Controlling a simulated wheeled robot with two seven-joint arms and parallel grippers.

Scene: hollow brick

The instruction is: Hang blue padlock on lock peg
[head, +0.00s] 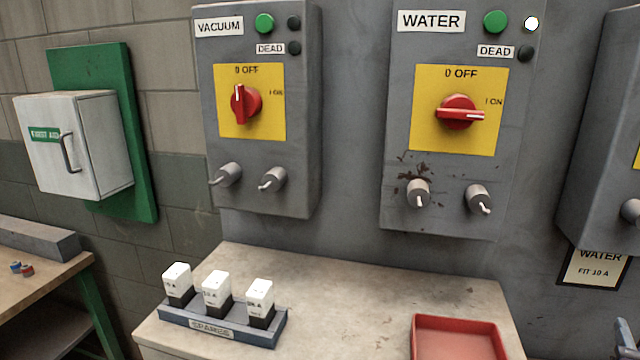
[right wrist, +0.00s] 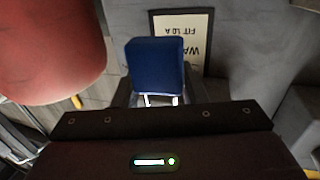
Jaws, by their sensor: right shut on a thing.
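The blue padlock (right wrist: 155,62) is held in my right gripper (right wrist: 157,92) in the right wrist view, with pale metal showing at its lower end. The jaws close on its sides. In the head view, a small grey-blue piece shows at the lower right edge; I cannot tell what it is. Grey pegs with thin pale pins stick out below the switches: two on the VACUUM box (head: 309,120), two on the WATER box (head: 398,110), and one peg (head: 630,211) on the right-hand box. The VACUUM knob (head: 245,103) points to OFF; the WATER knob (head: 460,113) points to ON. My left gripper is out of view.
A bench (head: 345,290) carries a SPARES rack (head: 225,331) with three white-and-black blocks, and a red tray (head: 425,322). A WATER FIT 10 A sign (head: 595,268) hangs at right. A large red body (right wrist: 45,50) is close in the right wrist view.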

